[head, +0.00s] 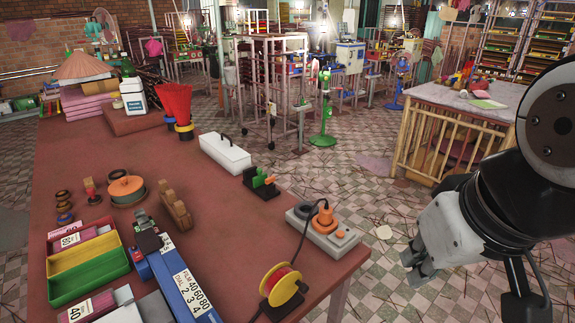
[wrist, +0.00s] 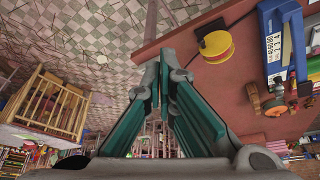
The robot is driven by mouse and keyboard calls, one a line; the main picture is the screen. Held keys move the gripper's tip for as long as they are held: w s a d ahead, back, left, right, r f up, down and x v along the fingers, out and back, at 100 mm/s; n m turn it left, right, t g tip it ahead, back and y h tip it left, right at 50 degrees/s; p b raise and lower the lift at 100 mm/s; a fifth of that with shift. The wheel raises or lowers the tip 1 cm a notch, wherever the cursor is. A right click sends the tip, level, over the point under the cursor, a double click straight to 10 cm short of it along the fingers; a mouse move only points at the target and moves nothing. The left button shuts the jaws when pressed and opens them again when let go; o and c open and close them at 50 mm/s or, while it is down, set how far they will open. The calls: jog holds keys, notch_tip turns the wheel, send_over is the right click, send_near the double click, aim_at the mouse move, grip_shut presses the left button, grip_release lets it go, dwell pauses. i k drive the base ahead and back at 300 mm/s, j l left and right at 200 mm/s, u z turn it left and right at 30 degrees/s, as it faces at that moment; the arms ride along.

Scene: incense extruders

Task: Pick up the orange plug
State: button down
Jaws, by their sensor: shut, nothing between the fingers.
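The orange plug (head: 325,217) stands upright at the right edge of the brown table, in a grey power strip (head: 336,243) with a dark cord running from it. A second, low orange piece (head: 337,235) sits on the strip beside it. My gripper (head: 418,270) is to the right of the table, beyond its edge and apart from the plug. In the wrist view my gripper (wrist: 164,68) shows its teal finger pads drawn together at the tips, with nothing between them. I cannot make out the plug in the wrist view.
A yellow spool (head: 281,286) stands at the table's front edge, near the strip. A black stand with a green piece (head: 262,182) and a white box (head: 225,152) lie behind. A wooden-railed table (head: 452,135) stands beyond the tiled floor at right.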

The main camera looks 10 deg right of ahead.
aim_at(325, 219)
jog(key=i+l+u, duration=0.3)
jog(key=l, duration=0.2)
jog(key=i+l+u, duration=0.1)
jog(key=l+u, duration=0.15)
jog(key=l, duration=0.25)
jog(key=i+l+u, duration=0.1)
jog(key=l+u, duration=0.2)
jog(key=l, duration=0.25)
jog(key=i+l+u, duration=0.1)
jog(key=l+u, duration=0.2)
jog(key=l, duration=0.3)
